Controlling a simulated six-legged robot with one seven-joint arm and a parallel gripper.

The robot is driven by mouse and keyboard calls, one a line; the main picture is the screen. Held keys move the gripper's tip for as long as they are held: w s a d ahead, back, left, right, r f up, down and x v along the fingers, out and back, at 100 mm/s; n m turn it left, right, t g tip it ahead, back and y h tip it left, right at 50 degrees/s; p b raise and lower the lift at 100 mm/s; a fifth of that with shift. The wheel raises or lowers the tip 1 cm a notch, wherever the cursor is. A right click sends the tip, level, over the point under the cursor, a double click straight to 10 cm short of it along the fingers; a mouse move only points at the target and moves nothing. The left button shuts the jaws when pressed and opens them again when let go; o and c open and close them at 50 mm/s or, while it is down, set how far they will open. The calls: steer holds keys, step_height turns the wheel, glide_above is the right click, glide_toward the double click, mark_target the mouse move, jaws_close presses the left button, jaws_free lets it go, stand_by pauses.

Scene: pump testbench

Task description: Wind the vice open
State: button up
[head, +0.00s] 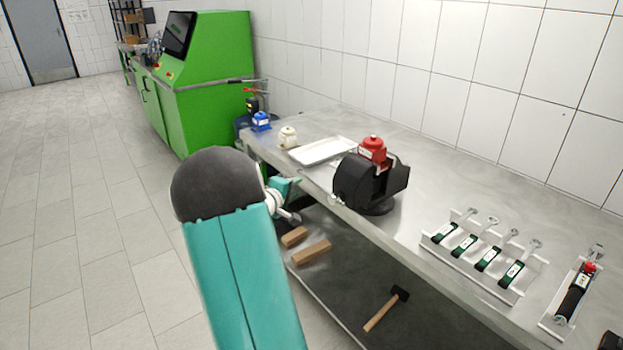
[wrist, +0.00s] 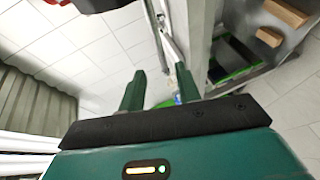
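The black vice (head: 355,185) stands on the metal workbench (head: 415,230), with a red part (head: 372,150) upright at its jaws. A small pale end at its lower front, near the bench edge, may be its handle. My gripper (head: 286,190) is left of the vice, just off the bench's front edge and apart from it, partly hidden by my arm. In the wrist view my gripper's two dark green fingers (wrist: 160,90) stand apart with nothing clearly between them. Red and black shapes show at the top left there; I cannot tell which parts they are.
A white tray (head: 325,150), a cream part (head: 288,137) and a blue part (head: 261,121) stand behind the vice. A tool rack (head: 484,262) is at the right. Wooden blocks (head: 311,252) and a hammer (head: 386,308) lie on the lower shelf. The left floor is clear.

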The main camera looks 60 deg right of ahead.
mark_target(309, 180)
steer(key=x, duration=1.2)
steer(key=shift+w, duration=0.1)
steer(key=shift+a, duration=0.1)
jaws_close()
